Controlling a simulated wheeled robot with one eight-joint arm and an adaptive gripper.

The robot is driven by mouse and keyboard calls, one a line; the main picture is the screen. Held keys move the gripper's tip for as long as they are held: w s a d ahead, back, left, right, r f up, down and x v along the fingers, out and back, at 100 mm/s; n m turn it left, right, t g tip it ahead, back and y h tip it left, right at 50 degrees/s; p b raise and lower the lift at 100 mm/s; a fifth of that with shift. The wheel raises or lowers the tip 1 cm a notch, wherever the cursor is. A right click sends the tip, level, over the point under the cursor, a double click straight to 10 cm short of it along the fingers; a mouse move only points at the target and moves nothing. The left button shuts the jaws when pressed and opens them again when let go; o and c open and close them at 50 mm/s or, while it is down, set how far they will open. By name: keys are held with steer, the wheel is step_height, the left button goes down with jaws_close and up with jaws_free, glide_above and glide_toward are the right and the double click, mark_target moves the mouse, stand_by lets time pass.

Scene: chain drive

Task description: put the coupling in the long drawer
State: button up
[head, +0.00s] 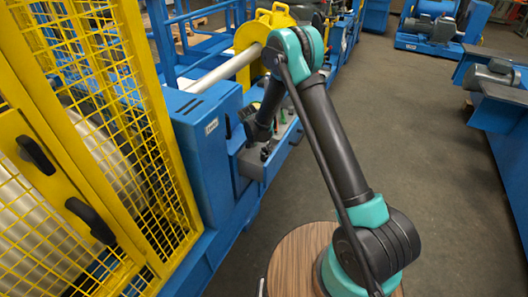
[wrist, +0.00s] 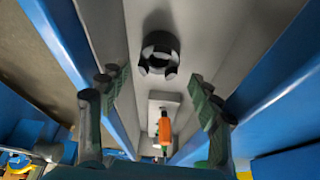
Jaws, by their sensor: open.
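A round dark piece with a grey centre and lugs, which looks like the coupling (wrist: 160,54), lies on a grey surface (wrist: 215,25) between blue side walls in the wrist view. My gripper (wrist: 159,88) is open, with one green-padded finger on each side of the picture. The coupling shows between and beyond the fingertips, with nothing held. In the head view my gripper (head: 265,150) is low over the blue machine's side ledge, small and dark. I cannot make out the coupling there, and I cannot tell which part is the long drawer.
An orange-ended item (wrist: 165,130) lies on the same surface, near a pale block (wrist: 163,102). A yellow mesh guard (head: 95,130) and blue cabinet (head: 200,150) stand left of my arm. The floor (head: 420,130) to the right is open.

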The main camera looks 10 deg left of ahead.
steer(key=s+d+r+n+y, duration=0.1)
steer(key=s+d+r, duration=0.5)
steer(key=d+r, duration=0.3)
steer(key=s+d+r+n, duration=0.1)
steer(key=s+d+r, duration=0.6)
steer(key=d+r, duration=0.3)
steer(key=s+d+n, duration=0.1)
steer(key=s+d, duration=0.3)
steer(key=s, duration=0.3)
steer(key=s+d+n, duration=0.1)
steer(key=s+d, duration=0.2)
steer(key=s, duration=0.5)
steer(key=s+d+n+y, duration=0.1)
steer(key=s+d, duration=0.3)
steer(key=s, duration=0.3)
steer(key=shift+s+d+r, duration=0.2)
steer(key=shift+d+r, duration=0.1)
steer(key=shift+c, duration=0.6)
